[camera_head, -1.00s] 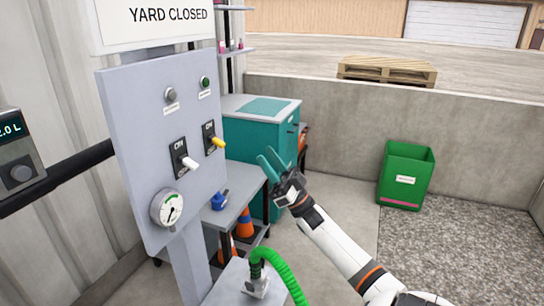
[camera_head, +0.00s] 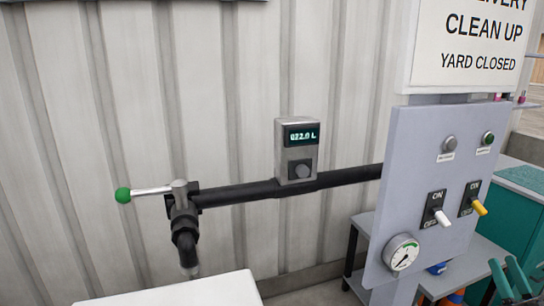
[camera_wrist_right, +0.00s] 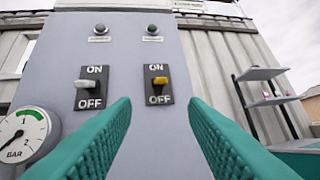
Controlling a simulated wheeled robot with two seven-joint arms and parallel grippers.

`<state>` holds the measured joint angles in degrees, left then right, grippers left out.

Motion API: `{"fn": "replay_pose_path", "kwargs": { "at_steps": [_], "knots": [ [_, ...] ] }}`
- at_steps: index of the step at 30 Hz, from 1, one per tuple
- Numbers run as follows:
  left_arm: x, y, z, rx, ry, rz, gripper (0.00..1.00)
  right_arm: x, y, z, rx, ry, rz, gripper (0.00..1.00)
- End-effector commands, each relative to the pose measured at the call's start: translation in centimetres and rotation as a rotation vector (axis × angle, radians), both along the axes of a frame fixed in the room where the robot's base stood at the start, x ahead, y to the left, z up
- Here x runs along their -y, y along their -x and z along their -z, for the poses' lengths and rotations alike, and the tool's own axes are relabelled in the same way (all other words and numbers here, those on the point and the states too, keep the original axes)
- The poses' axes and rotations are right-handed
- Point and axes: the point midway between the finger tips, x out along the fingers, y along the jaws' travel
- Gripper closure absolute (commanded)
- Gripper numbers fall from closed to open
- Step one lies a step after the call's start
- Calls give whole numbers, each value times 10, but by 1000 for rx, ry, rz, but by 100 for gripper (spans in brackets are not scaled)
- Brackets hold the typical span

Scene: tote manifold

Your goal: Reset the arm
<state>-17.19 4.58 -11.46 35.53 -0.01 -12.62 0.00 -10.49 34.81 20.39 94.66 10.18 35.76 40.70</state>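My right gripper (camera_head: 512,280) shows at the lower right edge of the head view, its green fingers apart and nothing between them. In the right wrist view the two green fingers (camera_wrist_right: 165,140) are spread in front of the grey control panel (camera_wrist_right: 150,75). The panel's white-handled switch (camera_wrist_right: 87,88) and yellow-handled switch (camera_wrist_right: 158,85) lie beyond the fingertips. The panel also stands at the right of the head view (camera_head: 415,155). My left gripper is in neither view.
A black pipe (camera_head: 240,193) runs along the corrugated wall, with a digital meter (camera_head: 297,150) and a green-knobbed valve lever (camera_head: 148,192). A pressure gauge (camera_head: 401,253) sits low on the panel. A white surface (camera_head: 180,292) is at the bottom. A grey table (camera_head: 475,262) stands behind the panel.

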Motion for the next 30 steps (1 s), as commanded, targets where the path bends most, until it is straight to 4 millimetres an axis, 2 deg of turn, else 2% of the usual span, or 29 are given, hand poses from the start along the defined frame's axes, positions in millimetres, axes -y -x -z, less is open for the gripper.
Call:
{"fn": "replay_pose_path", "kwargs": {
  "at_steps": [1, 4, 8, 11, 15, 18, 21, 30],
  "knots": [
    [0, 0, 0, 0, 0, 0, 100, -17, -6, 24, -100, -12, 24, 60],
    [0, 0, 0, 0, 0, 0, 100, -49, -14, 69, -311, -10, 77, 60],
    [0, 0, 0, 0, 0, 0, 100, -92, -8, 127, -585, 17, 125, 60],
    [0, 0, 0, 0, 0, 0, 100, -126, 8, 166, -795, 54, 143, 60],
    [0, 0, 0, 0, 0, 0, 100, -174, 47, 210, -1083, 123, 140, 60],
    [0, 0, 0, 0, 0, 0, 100, -205, 82, 232, -1276, 183, 119, 60],
    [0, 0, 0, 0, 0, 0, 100, -228, 115, 244, -1429, 237, 89, 60],
    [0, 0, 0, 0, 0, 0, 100, -270, 190, 251, -1723, 348, -8, 60]
  ]
}}
